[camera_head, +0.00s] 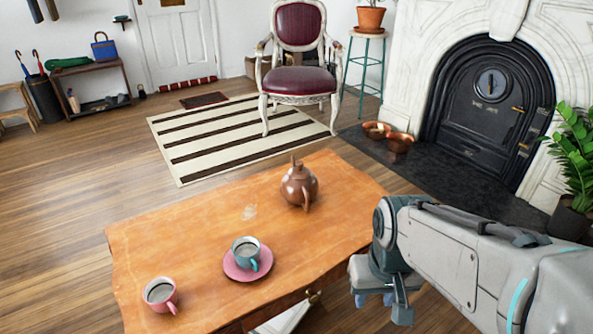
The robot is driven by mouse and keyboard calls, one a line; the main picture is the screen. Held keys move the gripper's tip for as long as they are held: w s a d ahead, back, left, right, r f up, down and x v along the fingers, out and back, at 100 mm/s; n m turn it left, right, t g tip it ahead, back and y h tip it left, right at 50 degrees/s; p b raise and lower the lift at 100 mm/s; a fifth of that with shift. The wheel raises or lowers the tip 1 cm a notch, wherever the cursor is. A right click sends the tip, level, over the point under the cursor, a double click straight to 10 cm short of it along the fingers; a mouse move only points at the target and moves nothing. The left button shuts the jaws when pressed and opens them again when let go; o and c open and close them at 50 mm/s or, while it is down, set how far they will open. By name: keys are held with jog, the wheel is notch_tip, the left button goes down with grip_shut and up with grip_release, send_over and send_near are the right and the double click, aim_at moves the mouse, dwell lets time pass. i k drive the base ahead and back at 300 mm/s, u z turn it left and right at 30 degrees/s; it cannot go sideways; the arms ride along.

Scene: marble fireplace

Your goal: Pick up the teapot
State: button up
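A brown, shiny teapot (297,187) stands upright near the far right part of the wooden table (190,235). One curved part of it faces toward me and another narrow part rises at the back; I cannot tell for sure which is spout and which is handle. My gripper (376,299) hangs pointing down just right of the table's right edge, nearer to me than the teapot and apart from it. Nothing shows in the gripper. Its fingers are small and partly covered by my arm, so their opening is unclear.
A teal cup (245,250) sits on a pink saucer (238,272), and a pink cup (160,294) stands at the table's near left. A red chair (299,80) and striped rug (195,150) lie beyond. The fireplace (490,100) and a plant (575,150) are right.

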aim_at(298, 191)
jog(key=k, duration=0.55)
jog(key=u, duration=0.95)
jog(key=i, duration=1)
jog(key=z, duration=0.05)
